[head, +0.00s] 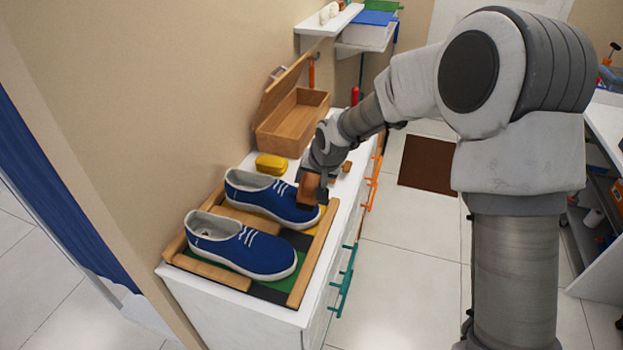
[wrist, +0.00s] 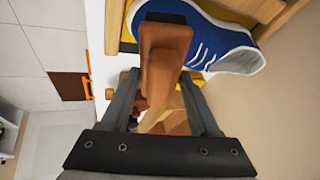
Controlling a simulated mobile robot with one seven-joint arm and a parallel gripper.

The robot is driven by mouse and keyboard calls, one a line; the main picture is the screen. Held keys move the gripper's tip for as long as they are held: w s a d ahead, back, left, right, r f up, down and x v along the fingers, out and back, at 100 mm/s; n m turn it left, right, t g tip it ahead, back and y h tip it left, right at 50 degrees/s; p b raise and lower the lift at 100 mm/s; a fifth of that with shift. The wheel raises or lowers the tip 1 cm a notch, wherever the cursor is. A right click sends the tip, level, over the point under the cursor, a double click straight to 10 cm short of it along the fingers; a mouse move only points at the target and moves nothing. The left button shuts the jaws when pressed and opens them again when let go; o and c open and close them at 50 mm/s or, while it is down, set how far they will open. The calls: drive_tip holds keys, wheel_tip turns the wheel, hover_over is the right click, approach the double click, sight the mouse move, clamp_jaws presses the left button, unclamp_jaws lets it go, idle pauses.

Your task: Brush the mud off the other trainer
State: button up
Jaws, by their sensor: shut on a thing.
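Two blue trainers with white soles and laces lie side by side on a wood-railed tray (head: 313,262). The near trainer (head: 232,245) stands clear of my gripper. My gripper (head: 312,184) is shut on a brown wooden brush (head: 306,192), over the toe end of the far trainer (head: 255,195). In the wrist view the brush (wrist: 163,55) stands between the fingers, in front of that blue trainer (wrist: 212,40). The brush and gripper hide part of the toe. I see no clear mud on either trainer, and cannot tell whether the bristles touch.
A yellow block (head: 271,164) and an open wooden box (head: 290,122) stand behind the tray on the white cabinet (head: 237,307). The wall runs close along the left. Orange and teal handles (head: 343,280) stick out at the cabinet's front. A brown mat (head: 427,164) lies on the floor.

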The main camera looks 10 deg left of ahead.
drive_tip(key=shift+a+f+b, duration=0.2)
drive_tip(key=shift+f+b, duration=0.65)
drive_tip(key=shift+a+r, duration=0.1)
drive_tip(key=shift+w+a+r, duration=0.1)
drive_tip(key=shift+a+r, duration=0.05)
drive_tip(key=shift+a, duration=0.3)
drive_tip(key=shift+w+a+r, duration=0.1)
drive_tip(key=shift+a+r, duration=0.05)
drive_tip(key=shift+a, duration=0.25)
drive_tip(key=shift+a+r+b, duration=0.15)
drive_tip(key=shift+a+b, duration=0.25)
drive_tip(key=shift+a, duration=0.55)
drive_tip(key=shift+d, duration=0.1)
